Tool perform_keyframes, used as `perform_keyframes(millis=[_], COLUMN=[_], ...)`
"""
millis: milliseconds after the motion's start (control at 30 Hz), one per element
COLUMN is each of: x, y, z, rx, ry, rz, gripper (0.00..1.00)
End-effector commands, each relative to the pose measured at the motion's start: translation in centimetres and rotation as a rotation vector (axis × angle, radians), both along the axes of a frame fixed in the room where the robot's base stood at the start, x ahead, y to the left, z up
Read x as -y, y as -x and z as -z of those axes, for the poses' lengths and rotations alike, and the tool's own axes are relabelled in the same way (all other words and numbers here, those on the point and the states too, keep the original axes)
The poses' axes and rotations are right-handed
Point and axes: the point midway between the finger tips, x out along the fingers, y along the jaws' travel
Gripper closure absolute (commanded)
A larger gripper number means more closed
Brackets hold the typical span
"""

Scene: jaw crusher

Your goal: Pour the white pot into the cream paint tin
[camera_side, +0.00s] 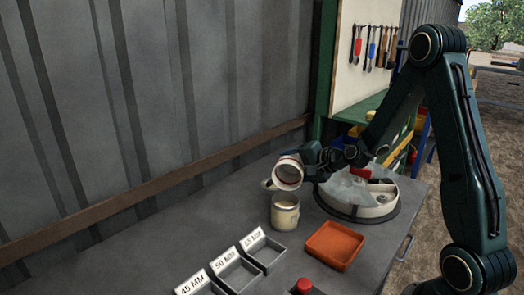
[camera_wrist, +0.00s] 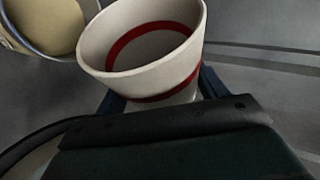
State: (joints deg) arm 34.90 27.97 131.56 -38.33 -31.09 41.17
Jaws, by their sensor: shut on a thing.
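The white pot (camera_side: 289,174) has a red band outside and a red ring inside. My gripper (camera_side: 312,158) is shut on it and holds it above the table, tilted with its mouth toward the side camera. In the wrist view the pot (camera_wrist: 180,60) fills the upper middle, and my gripper (camera_wrist: 160,105) is around its lower part. No contents show inside the pot. The cream paint tin (camera_side: 285,213) stands upright on the table just below the pot. In the wrist view the tin (camera_wrist: 75,52) is at upper left, open, with a pale tan inside.
A round grey-white machine part (camera_side: 360,196) sits right behind the tin. An orange-red tray (camera_side: 334,245) lies in front of it. Labelled grey bins (camera_side: 238,270) and a red button (camera_side: 304,286) are near the front. The table's left part is clear.

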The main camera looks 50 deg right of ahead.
Motion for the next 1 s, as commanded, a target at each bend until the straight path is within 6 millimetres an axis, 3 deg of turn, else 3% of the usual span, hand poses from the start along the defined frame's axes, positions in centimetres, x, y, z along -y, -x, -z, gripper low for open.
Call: perform_keyframes(millis=[1000], x=[0.1], y=[0.0], z=[-1.3], rx=[-0.348], ry=[-0.709], rz=[0.002], gripper=[0.57])
